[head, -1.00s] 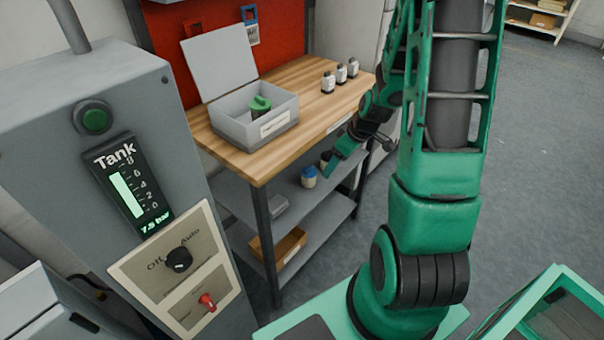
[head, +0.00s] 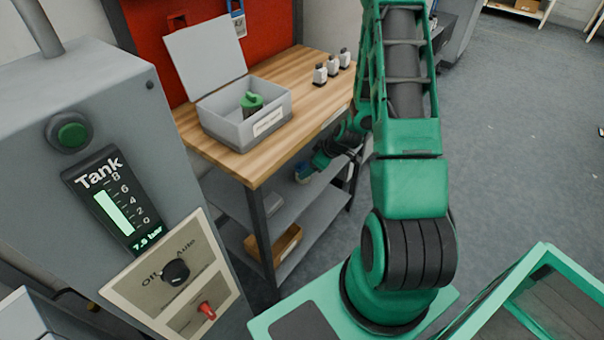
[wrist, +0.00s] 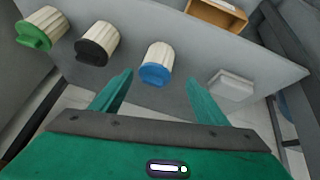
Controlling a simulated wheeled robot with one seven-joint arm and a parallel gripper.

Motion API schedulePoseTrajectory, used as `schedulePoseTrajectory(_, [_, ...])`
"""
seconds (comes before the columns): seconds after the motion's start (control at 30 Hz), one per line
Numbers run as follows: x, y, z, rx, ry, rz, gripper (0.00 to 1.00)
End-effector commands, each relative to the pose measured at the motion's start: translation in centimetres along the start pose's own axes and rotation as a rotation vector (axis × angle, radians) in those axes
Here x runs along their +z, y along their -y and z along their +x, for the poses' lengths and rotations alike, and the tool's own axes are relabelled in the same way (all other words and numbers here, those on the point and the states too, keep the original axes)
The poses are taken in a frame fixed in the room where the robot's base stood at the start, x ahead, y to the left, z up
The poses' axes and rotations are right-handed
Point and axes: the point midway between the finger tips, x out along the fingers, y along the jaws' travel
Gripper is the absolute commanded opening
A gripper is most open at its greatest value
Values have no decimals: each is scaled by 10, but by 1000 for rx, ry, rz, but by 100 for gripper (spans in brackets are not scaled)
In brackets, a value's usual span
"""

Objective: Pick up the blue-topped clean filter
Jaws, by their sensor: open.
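In the wrist view the blue-topped clean filter (wrist: 157,66), with a pale pleated body, stands on a grey shelf, apart from the fingers and lying ahead of the gap between them. My gripper (wrist: 158,90) is open and empty. In the head view my gripper (head: 314,166) reaches over the bench's middle shelf.
A black-topped filter (wrist: 97,44) and a green-topped filter (wrist: 40,30) stand left of the blue one. A pale box (wrist: 232,84) lies to its right. The wooden benchtop (head: 215,160) above carries an open grey box (head: 262,132) with a green-topped filter inside.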

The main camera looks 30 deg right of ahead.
Motion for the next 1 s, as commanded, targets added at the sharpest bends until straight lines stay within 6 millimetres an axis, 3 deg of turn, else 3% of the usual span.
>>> schedulePoseTrajectory(0.17, [-1, 0, 10, -1, -1, 0, 68])
schedulePoseTrajectory(0.5, [-2, -6, 52, -3, 1, 0, 68])
schedulePoseTrajectory(0.83, [-3, -6, 57, -1, 0, 0, 68])
schedulePoseTrajectory(1.0, [-3, -6, 56, -1, 0, 0, 28])
